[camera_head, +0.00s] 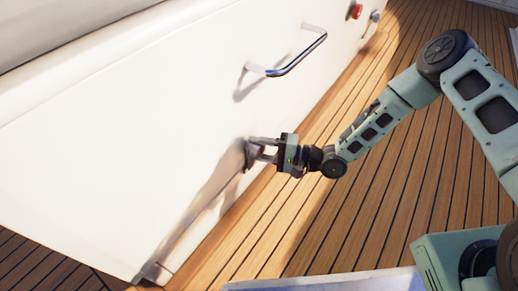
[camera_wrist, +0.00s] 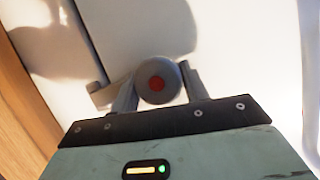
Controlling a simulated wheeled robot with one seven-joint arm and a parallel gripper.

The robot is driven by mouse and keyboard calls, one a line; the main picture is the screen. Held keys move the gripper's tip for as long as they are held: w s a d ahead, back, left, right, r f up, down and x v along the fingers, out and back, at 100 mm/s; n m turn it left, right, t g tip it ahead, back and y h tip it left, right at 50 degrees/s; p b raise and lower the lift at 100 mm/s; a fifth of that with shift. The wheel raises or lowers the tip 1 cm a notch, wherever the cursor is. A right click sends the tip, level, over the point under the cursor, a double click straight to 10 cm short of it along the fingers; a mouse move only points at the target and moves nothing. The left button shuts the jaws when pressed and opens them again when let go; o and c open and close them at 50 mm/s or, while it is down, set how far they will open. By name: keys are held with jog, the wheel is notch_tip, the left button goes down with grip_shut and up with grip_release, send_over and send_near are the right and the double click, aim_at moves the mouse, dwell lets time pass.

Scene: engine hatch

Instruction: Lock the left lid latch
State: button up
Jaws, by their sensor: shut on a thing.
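The left lid latch is a grey round knob with a red dot at its centre; it shows in the wrist view (camera_wrist: 157,84) between the two grey fingers of my gripper (camera_wrist: 163,92). A grey tab sticks out beside the knob on the left. In the head view my gripper (camera_head: 262,149) reaches the white hatch panel (camera_head: 130,140) low down, with its fingers on the latch (camera_head: 250,154), which is mostly hidden behind them. The fingers are shut on the knob.
A chrome handle (camera_head: 298,54) is fixed on the panel above my gripper. A red knob (camera_head: 355,10) and a grey latch (camera_head: 375,16) sit at the panel's far end. The planked wooden deck (camera_head: 290,230) runs along the panel and is mostly clear.

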jog(key=shift+s+f, duration=0.1)
dwell(0.3)
jog(key=o, duration=1)
jog(key=shift+d, duration=0.45)
jog(key=shift+p+v, duration=3.2)
jog(key=shift+v, duration=5.1)
